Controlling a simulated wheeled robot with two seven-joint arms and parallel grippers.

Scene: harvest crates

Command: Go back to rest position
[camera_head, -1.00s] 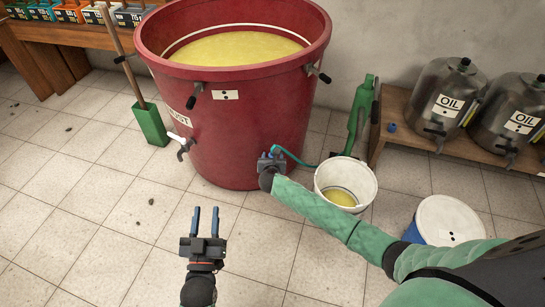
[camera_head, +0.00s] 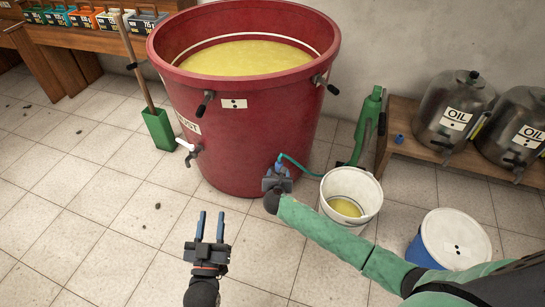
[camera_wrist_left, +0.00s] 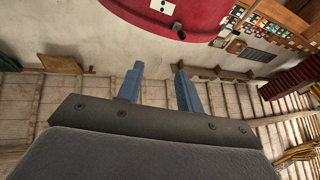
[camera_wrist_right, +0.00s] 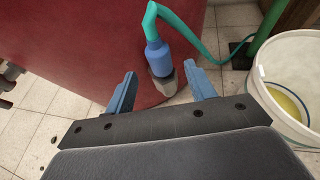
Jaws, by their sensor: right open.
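My left gripper (camera_head: 210,215) is open and empty, held above the tiled floor in front of the red vat (camera_head: 225,150). In the left wrist view its two blue fingers (camera_wrist_left: 157,75) stand apart with nothing between them. My right gripper (camera_head: 277,172) is open, low at the front of the vat. In the right wrist view its fingers (camera_wrist_right: 163,88) are apart. A blue hose fitting (camera_wrist_right: 157,58) on a grey outlet at the vat's foot lies just beyond the fingertips, in line with the gap. A teal hose (camera_wrist_right: 197,30) runs from it towards the right.
A white bucket (camera_head: 366,183) with yellow liquid stands beside my right arm. A blue lidded bucket (camera_head: 425,246) is nearby. Oil drums (camera_head: 450,100) sit on a wooden shelf at right.

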